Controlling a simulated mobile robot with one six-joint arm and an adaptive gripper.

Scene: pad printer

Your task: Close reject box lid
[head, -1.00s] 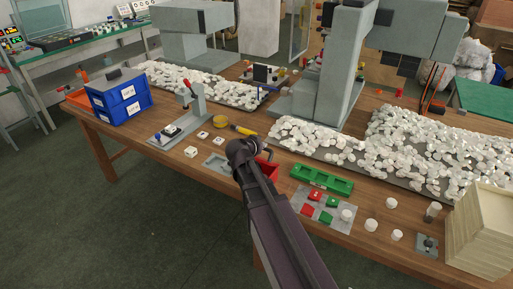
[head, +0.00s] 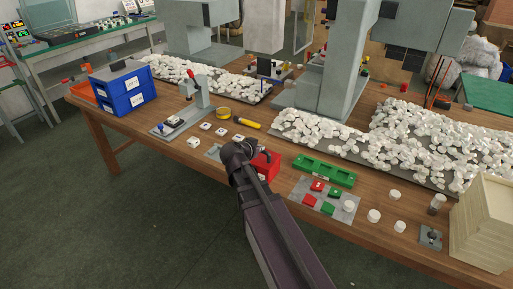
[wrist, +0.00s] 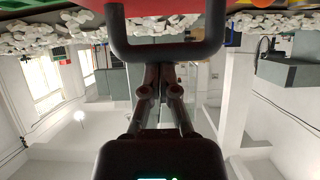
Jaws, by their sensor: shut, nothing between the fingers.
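The red reject box (head: 266,165) sits near the front edge of the wooden table, partly hidden behind my arm in the head view. My gripper (head: 256,150) is at the box's upper left side. In the wrist view a red surface (wrist: 165,6) fills the top middle, and a black U-shaped bar (wrist: 165,52) lies across in front of it. My gripper (wrist: 160,82) shows there with its fingers together and empty, just short of the bar. I cannot tell whether they touch, nor how far the lid is open.
A green tray (head: 324,171) and a grey plate with red and green blocks (head: 325,198) lie right of the box. Small white parts (head: 220,131) and a yellow-handled tool (head: 248,124) lie behind it. White piles and grey machines stand farther back.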

